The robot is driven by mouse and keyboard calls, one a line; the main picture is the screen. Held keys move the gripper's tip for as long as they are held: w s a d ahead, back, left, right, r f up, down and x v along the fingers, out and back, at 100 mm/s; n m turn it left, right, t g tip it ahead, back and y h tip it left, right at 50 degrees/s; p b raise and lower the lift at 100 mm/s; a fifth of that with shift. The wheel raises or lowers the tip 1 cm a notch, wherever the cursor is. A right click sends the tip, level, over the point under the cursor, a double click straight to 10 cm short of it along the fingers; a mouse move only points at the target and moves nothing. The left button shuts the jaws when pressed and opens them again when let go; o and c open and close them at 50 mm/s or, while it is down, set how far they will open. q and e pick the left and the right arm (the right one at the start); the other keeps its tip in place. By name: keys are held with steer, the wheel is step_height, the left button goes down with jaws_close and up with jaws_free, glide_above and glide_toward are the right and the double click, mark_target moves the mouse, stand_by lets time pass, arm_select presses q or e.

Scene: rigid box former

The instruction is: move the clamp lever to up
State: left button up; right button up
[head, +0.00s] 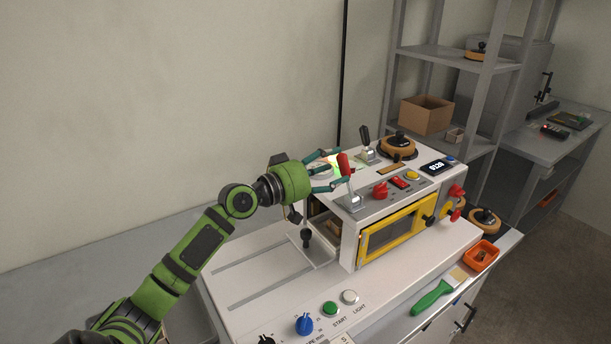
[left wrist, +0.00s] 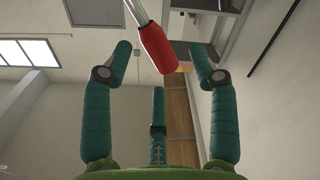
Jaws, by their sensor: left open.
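A lever with a red grip (head: 344,165) stands nearly upright on a metal bracket at the left end of the machine's white top. I take it to be the clamp lever. My left gripper (head: 337,168) is open, with its teal fingers on either side of the red grip. In the left wrist view, the red grip (left wrist: 162,52) hangs between the spread fingers, with gaps visible on both sides. I cannot tell whether any finger touches it. A second lever with a black grip (head: 364,137) stands behind it. My right gripper is not in view.
The machine (head: 347,245) has a yellow-framed window (head: 397,231), red knobs and a display (head: 437,167). A green-handled brush (head: 432,297) and an orange bin (head: 481,255) lie at the front right. Shelves stand behind. Space left of the machine is open.

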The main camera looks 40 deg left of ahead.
arm_select(q)
steer(key=v, duration=0.8)
steer(key=shift+s, duration=0.2)
steer(key=shift+a, duration=0.1)
